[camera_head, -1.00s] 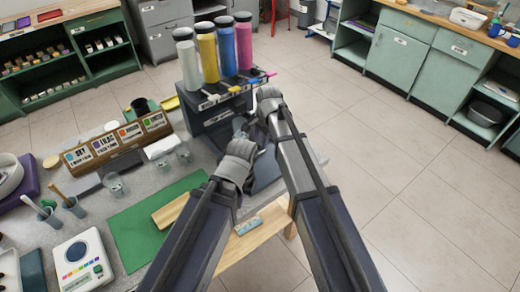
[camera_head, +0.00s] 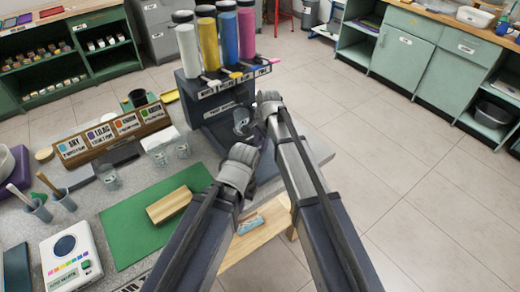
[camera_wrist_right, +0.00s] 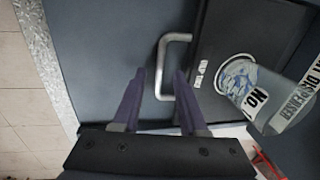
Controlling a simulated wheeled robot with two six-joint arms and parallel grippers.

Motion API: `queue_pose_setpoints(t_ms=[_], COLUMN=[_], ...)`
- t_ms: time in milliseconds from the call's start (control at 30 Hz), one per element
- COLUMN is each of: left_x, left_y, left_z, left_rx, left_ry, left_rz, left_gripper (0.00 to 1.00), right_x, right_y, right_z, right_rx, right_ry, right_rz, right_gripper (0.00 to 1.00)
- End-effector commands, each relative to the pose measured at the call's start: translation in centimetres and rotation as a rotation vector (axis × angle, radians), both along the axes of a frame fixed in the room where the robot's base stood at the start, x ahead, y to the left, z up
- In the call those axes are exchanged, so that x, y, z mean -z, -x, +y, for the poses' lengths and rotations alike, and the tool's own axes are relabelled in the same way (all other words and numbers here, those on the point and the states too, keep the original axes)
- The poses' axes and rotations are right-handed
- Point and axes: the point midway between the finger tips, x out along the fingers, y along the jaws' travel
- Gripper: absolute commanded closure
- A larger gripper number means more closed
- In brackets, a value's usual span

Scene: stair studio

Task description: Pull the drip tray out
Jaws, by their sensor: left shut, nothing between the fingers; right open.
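The dispenser (camera_head: 208,93) is a dark stand under several colored bottles on the grey worktop. In the right wrist view, a black tray-like surface (camera_wrist_right: 235,22), which seems to be the drip tray, has a silver bar handle (camera_wrist_right: 162,55) at its edge. My right gripper (camera_wrist_right: 159,75) is open, its fingertips on either side of the handle's near end; contact cannot be told. In the head view my right gripper (camera_head: 269,100) is by the dispenser's right side. My left gripper (camera_head: 247,152) is shut and empty, lower and nearer. My arms hide much of the tray in the head view.
A clear labelled cup (camera_wrist_right: 257,100) stands close to the handle; it also shows in the head view (camera_head: 241,119). A green mat (camera_head: 130,222) with a wooden block (camera_head: 169,205), glasses and a scale (camera_head: 70,255) lie left. Open floor (camera_head: 400,190) is at the right.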

Motion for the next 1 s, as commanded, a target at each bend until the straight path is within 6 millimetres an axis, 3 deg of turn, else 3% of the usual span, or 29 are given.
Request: queue_pose_setpoints(t_ms=[333,700,1000], left_x=[0.51,0.52,0.52], left_y=[0.0,0.0,0.0], left_z=[0.0,0.0,0.0], left_rx=[0.0,0.0,0.0], left_ry=[0.0,0.0,0.0], left_rz=[0.0,0.0,0.0], left_gripper=[1.0,1.0,1.0], right_x=[0.52,0.52,0.52], right_y=[-0.09,-0.08,-0.08], right_z=[0.08,0.06,0.06], right_rx=[0.0,0.0,0.0], right_ry=[0.0,0.0,0.0], right_rz=[0.0,0.0,0.0], right_gripper=[0.58,0.99,1.0])
